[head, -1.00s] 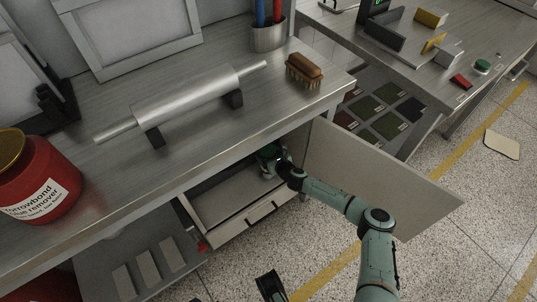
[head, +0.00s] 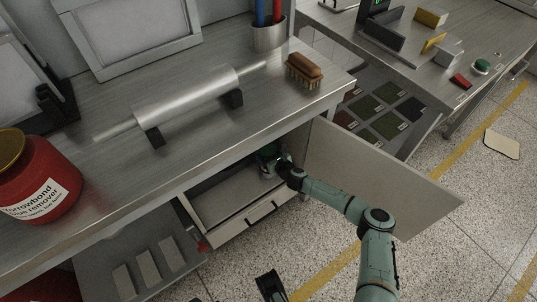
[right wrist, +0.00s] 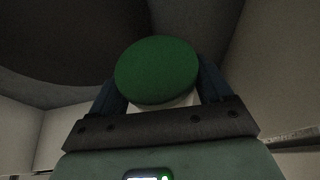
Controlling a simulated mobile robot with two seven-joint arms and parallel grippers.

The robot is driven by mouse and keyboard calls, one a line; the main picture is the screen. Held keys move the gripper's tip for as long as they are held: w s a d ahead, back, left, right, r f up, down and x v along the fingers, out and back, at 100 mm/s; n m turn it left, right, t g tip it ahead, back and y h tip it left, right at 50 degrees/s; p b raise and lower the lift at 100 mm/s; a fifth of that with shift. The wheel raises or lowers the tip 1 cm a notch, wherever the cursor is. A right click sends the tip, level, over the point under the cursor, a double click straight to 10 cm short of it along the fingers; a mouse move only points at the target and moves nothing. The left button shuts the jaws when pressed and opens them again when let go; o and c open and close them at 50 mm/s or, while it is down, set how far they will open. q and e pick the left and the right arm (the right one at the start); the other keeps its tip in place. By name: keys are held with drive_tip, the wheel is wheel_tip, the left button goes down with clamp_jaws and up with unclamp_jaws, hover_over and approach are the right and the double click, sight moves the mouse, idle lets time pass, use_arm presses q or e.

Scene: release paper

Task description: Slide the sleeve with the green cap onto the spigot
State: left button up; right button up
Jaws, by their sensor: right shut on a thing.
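The sleeve's green cap (right wrist: 157,70) fills the middle of the right wrist view, with a pale body just showing below it. My right gripper (right wrist: 160,92) has its fingers on both sides of the sleeve and is shut on it. In the head view my right gripper (head: 270,158) reaches into the open cabinet under the bench, above the pulled-out drawer. Only a little green shows there. I cannot make out the spigot in either view. My left gripper (head: 270,287) shows in part as a dark shape at the bottom edge; its jaws are unclear.
The drawer (head: 240,203) is below the gripper. The bench above (head: 190,165) holds a roller (head: 185,97), a brush (head: 304,70) and a red jar (head: 40,185). A large dark round shape (right wrist: 75,40) hangs close by upper left.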

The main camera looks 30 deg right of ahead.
drive_tip(key=shift+f+b, duration=1.15)
drive_tip(key=shift+f, duration=0.35)
drive_tip(key=shift+f, duration=0.4)
drive_tip(key=shift+f+b, duration=1)
drive_tip(key=shift+b, duration=0.15)
drive_tip(key=o, duration=1.1)
drive_tip(key=shift+r, duration=0.1)
